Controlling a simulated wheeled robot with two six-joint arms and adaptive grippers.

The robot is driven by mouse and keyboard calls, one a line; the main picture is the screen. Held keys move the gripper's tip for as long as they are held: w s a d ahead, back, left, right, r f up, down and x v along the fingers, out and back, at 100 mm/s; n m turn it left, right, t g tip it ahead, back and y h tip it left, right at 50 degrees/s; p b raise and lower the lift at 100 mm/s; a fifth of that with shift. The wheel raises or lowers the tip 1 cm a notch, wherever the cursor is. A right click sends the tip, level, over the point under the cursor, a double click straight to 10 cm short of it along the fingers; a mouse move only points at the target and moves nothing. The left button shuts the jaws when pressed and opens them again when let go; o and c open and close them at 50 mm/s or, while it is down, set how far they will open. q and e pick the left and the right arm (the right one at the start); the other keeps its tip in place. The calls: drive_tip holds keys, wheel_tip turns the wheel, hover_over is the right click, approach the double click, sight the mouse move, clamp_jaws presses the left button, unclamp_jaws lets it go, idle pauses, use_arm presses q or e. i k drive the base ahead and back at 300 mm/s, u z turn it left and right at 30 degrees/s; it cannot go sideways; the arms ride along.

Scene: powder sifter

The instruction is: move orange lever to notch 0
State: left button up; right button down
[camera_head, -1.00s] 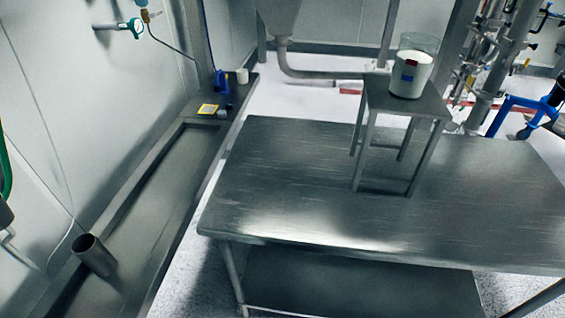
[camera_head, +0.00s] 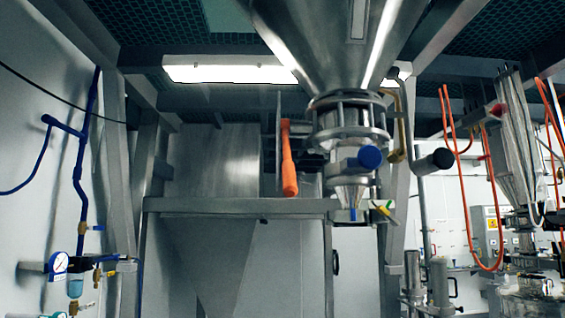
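The orange lever (camera_head: 288,165) shows near the middle of the head view. It hangs close to vertical, with its thicker handle end at the bottom. It is just left of the valve section (camera_head: 347,125) under a large steel hopper (camera_head: 330,40). A thin upright plate or rod stands directly left of the lever. I cannot make out any notch markings. Neither of my grippers is in view.
A steel frame crossbar (camera_head: 235,205) runs below the lever. A blue round knob (camera_head: 369,157) and a black knob (camera_head: 442,158) stick out to the right. A pressure gauge (camera_head: 58,262) and blue pipes (camera_head: 80,170) are on the left wall. Orange hoses (camera_head: 465,200) hang at right.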

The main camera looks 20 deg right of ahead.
sight(290, 182)
drive_tip(key=u, duration=1.7)
drive_tip(key=k, duration=0.4)
drive_tip(key=z, duration=1.2)
